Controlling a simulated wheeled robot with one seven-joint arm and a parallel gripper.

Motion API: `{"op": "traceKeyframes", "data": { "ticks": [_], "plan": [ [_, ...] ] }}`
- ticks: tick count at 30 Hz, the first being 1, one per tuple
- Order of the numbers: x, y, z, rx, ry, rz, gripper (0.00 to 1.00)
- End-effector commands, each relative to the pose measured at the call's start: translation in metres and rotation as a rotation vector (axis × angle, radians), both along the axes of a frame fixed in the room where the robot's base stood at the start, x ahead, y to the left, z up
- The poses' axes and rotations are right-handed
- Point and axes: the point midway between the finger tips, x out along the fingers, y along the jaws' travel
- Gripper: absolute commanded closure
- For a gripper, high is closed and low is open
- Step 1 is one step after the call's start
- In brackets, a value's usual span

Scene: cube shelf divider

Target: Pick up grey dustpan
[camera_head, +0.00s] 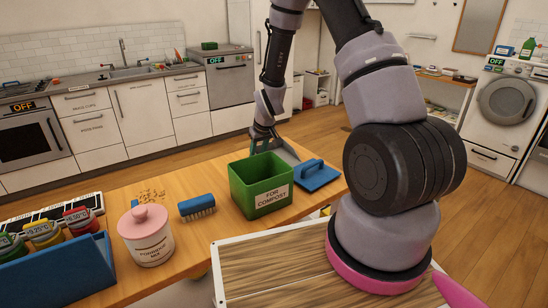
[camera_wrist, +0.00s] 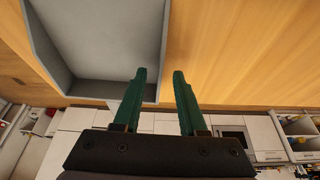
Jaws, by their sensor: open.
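The grey dustpan (camera_head: 286,151) lies on the wooden table behind the green compost bin, which hides part of it in the head view. In the wrist view the dustpan (camera_wrist: 100,45) fills the upper left, with its tray and raised walls showing. My gripper (camera_head: 265,144) is at the dustpan's far left side in the head view. In the wrist view my gripper (camera_wrist: 160,72) is open with two dark green fingers. The left finger overlaps the dustpan's near right corner, and the right finger is over bare wood. I cannot tell whether they touch it.
The green compost bin (camera_head: 260,186) stands close in front of the dustpan. A blue handled block (camera_head: 316,175) lies to its right, and a blue brush (camera_head: 197,207) to the left. A pink-lidded jar (camera_head: 147,235) and a blue box (camera_head: 62,276) stand further left.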

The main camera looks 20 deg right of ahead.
Motion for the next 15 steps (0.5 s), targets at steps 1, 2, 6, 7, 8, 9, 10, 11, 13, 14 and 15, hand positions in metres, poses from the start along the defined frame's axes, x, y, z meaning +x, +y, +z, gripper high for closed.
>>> {"op": "traceKeyframes", "data": {
  "ticks": [1, 2, 6, 7, 8, 9, 10, 11, 13, 14, 15],
  "plan": [
    [0.0011, 0.0003, -0.0042, 0.0, 0.001, 0.0, 0.59],
    [0.0019, 0.0005, -0.0052, 0.0, 0.0, 0.0, 0.59],
    [0.0026, 0.0006, -0.0059, 0.0, -0.001, 0.0, 0.59],
    [0.0026, 0.0005, -0.0058, 0.0, -0.001, 0.0, 0.59],
    [0.0026, 0.0005, -0.0058, 0.0, -0.001, 0.0, 0.59],
    [0.0025, 0.0006, -0.0059, 0.0, -0.001, 0.0, 0.59],
    [0.0024, 0.0006, -0.0058, 0.0, -0.001, 0.0, 0.7],
    [0.0024, 0.0006, -0.0058, 0.0, -0.001, 0.0, 0.82],
    [0.0024, 0.0006, -0.0058, 0.0, -0.001, 0.0, 1.0],
    [0.0024, 0.0006, -0.0058, 0.0, -0.001, 0.0, 1.0],
    [0.0023, 0.0006, -0.0057, 0.0, -0.001, 0.0, 1.0]
  ]
}}
